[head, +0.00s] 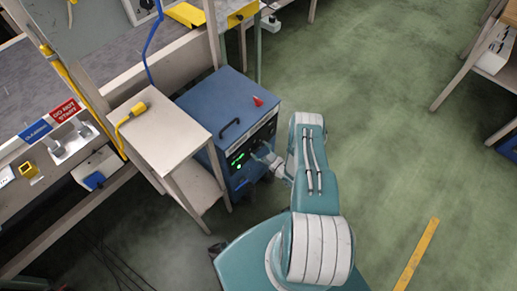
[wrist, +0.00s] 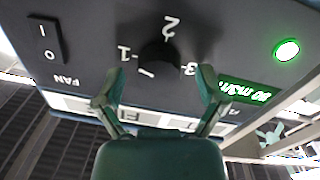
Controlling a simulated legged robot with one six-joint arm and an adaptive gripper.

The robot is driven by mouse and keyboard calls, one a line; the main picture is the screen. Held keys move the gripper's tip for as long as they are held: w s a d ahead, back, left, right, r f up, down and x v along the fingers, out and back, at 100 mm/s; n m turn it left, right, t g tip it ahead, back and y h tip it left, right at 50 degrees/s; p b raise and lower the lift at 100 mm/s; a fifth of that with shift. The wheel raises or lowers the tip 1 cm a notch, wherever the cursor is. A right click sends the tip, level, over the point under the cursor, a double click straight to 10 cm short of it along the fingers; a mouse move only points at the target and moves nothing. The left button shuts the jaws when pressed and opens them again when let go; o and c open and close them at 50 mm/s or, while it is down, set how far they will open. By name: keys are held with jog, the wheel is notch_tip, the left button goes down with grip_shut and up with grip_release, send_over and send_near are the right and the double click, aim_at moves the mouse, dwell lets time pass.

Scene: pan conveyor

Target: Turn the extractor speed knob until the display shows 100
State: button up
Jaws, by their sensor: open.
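The blue extractor box (head: 212,98) stands beside a small bench, its dark panel facing my arm. In the wrist view its black speed knob (wrist: 158,57) sits among the marks 1, 2 and 3, with a white line at its lower left. My gripper (wrist: 161,76) is open, one finger on each side of the knob; I cannot tell whether they touch it. In the head view my gripper (head: 264,152) is at the panel, hiding the knob. The green display (wrist: 246,91) shows a slanted reading in m3/h, partly behind the right finger; its full number is unclear.
A black handle (head: 230,128) and a red object (head: 258,101) are on the box top. Open green floor (head: 385,120) lies to the right.

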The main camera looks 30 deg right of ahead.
jog(key=v, duration=1.1)
jog(key=shift+s, duration=0.4)
jog(key=shift+f, duration=0.1)
